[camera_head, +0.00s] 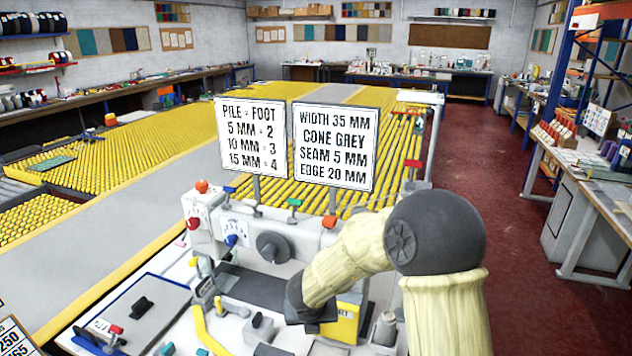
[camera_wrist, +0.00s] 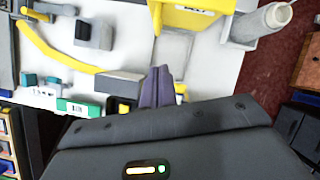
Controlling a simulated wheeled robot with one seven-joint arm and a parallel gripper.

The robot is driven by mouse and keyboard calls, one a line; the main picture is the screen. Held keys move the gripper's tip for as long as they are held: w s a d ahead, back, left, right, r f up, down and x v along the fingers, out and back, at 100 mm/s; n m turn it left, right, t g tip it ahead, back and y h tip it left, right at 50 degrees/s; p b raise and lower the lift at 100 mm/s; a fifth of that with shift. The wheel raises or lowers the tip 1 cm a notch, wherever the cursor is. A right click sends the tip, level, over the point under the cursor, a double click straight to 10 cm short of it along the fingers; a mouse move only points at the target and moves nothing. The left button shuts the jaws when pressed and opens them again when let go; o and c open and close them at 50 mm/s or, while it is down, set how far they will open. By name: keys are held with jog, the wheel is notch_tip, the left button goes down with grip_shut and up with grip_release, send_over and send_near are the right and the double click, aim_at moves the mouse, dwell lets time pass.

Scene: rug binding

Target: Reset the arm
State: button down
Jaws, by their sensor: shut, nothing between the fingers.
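My arm reaches in from the lower right of the head view, with cream sleeves and a dark elbow, and bends down to the left. Its dark end (camera_head: 305,300) is over the front of the binding machine (camera_head: 325,235); the fingertips are hidden there. In the wrist view my gripper (camera_wrist: 161,72) has its two grey-purple fingers together with nothing between them. They point at the white machine table (camera_wrist: 115,45), below a yellow block (camera_wrist: 190,14). I cannot tell how far they are above the surface.
Two sign boards (camera_head: 334,145) stand behind the machine. A grey cone (camera_head: 385,328) stands right of the yellow block, close to my arm. A curved yellow guide (camera_wrist: 50,50) and small grey blocks (camera_wrist: 97,33) lie left of the fingers. Red floor (camera_head: 490,170) is clear at right.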

jog(key=s+d+r+n+t+y, duration=0.1)
jog(key=s+d+r+n, duration=0.15)
jog(key=n, duration=0.65)
jog(key=s+d+r+n+y, duration=0.1)
jog(key=d+r+n, duration=0.2)
jog(key=n, duration=0.7)
jog(key=s+d+n+g, duration=0.1)
jog(key=s+d+n, duration=0.4)
jog(key=s+n, duration=0.2)
jog(key=s+d+n+g+h, duration=0.1)
jog(key=s+d+n+g, duration=0.1)
jog(key=s+d+n, duration=0.3)
jog(key=s+n, duration=0.3)
jog(key=n, duration=0.1)
jog(key=shift+d+f+g, duration=0.2)
jog(key=shift+d+g, duration=0.1)
jog(key=shift+d, duration=0.05)
